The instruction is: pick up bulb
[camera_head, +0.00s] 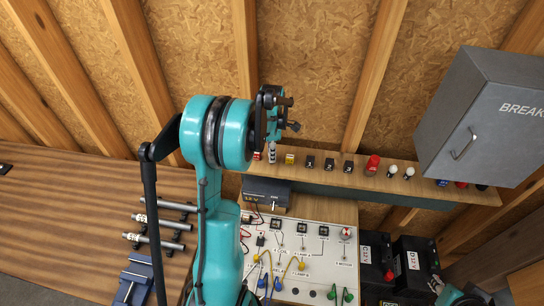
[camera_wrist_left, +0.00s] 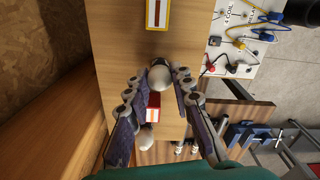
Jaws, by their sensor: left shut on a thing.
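My left gripper (camera_head: 274,132) is above the left end of the wooden shelf in the head view. In the left wrist view the gripper (camera_wrist_left: 158,86) has its two fingers on either side of a round white bulb (camera_wrist_left: 160,75) and is shut on it. The bulb's lower part is hidden. A second white bulb (camera_wrist_left: 146,138) shows between the fingers, nearer the wrist. Two more white bulbs, a left one (camera_head: 392,169) and a right one (camera_head: 409,172), stand farther right on the shelf. My right gripper's fingers do not show.
The shelf (camera_head: 330,175) also carries a yellow block (camera_head: 290,159), several black numbered blocks and a red piece (camera_head: 373,162). A grey breaker cabinet (camera_head: 490,115) hangs at the right. Below is a white panel (camera_head: 325,245) with wires. A wooden bench (camera_head: 70,200) lies left.

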